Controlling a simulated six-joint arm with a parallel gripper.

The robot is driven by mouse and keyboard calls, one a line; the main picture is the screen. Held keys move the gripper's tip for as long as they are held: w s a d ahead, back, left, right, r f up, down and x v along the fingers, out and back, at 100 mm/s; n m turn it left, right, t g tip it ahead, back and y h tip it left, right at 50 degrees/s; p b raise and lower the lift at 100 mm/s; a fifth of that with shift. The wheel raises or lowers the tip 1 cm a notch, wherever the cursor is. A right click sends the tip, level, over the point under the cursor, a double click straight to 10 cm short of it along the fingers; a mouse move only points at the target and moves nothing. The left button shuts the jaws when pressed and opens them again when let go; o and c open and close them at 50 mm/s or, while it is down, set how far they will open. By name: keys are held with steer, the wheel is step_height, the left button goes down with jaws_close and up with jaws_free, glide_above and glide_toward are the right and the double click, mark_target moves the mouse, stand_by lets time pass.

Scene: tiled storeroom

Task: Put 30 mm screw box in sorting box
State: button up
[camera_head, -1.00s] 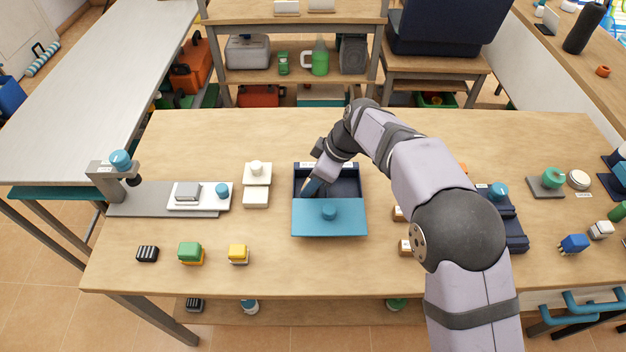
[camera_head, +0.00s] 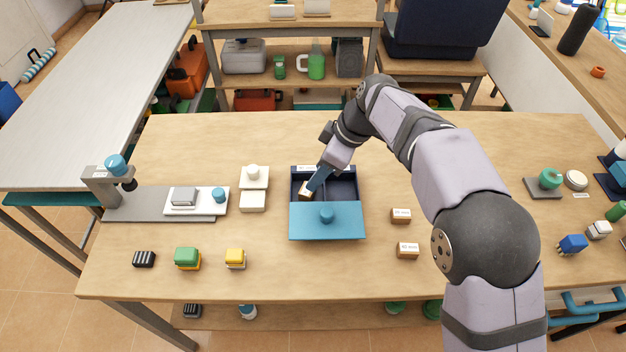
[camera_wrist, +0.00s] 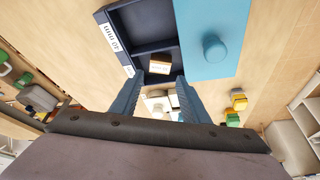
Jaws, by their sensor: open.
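The dark blue sorting box (camera_head: 357,184) stands mid-table, its blue lid (camera_head: 340,228) covering the front and the rear compartments uncovered. In the wrist view the sorting box (camera_wrist: 105,47) has a divider and a white label. A small brown box with a white label (camera_wrist: 160,64), likely the screw box, lies in one compartment. In the head view it shows in the left compartment (camera_head: 305,191), partly hidden by my gripper (camera_head: 310,187). My gripper (camera_wrist: 157,84) is open, its two fingers at the compartment with the small box just beyond the tips.
Two similar small boxes (camera_head: 401,215) (camera_head: 408,251) stand right of the sorting box. White blocks (camera_head: 253,202) and a grey stand (camera_head: 110,190) are on the left. Green (camera_head: 187,257) and yellow (camera_head: 235,258) blocks are front left. The table behind the sorting box is clear.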

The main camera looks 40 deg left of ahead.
steer(key=s+v, duration=0.1)
steer(key=v, duration=0.5)
steer(key=w+d+f+m+t+h, duration=0.1)
steer(key=w+d+f+m, duration=0.2)
steer(key=d, duration=0.6)
steer(key=w+d+m, duration=0.3)
steer(key=d+m, duration=0.2)
steer(key=d, duration=0.4)
steer(key=w+d+f+m+t+h, duration=0.15)
steer(key=d+m, duration=0.25)
steer(key=d, duration=0.6)
steer(key=s+d+f+m, duration=0.2)
steer(key=s+d+m, duration=0.1)
steer(key=d, duration=0.4)
steer(key=s+d+f+m+h, duration=0.1)
steer(key=s+d+f+m, duration=0.2)
steer(key=d, duration=0.4)
steer(key=s+d+f+m, duration=0.2)
steer(key=s+d+m, duration=0.2)
steer(key=s+d, duration=0.3)
steer(key=shift+f+m+g+h, duration=0.15)
steer(key=shift+m+g+h, duration=0.15)
steer(key=shift+g+h, duration=0.05)
step_height(320, 180, up, 12)
steer(key=p, duration=1.2)
steer(key=shift+r, duration=0.25)
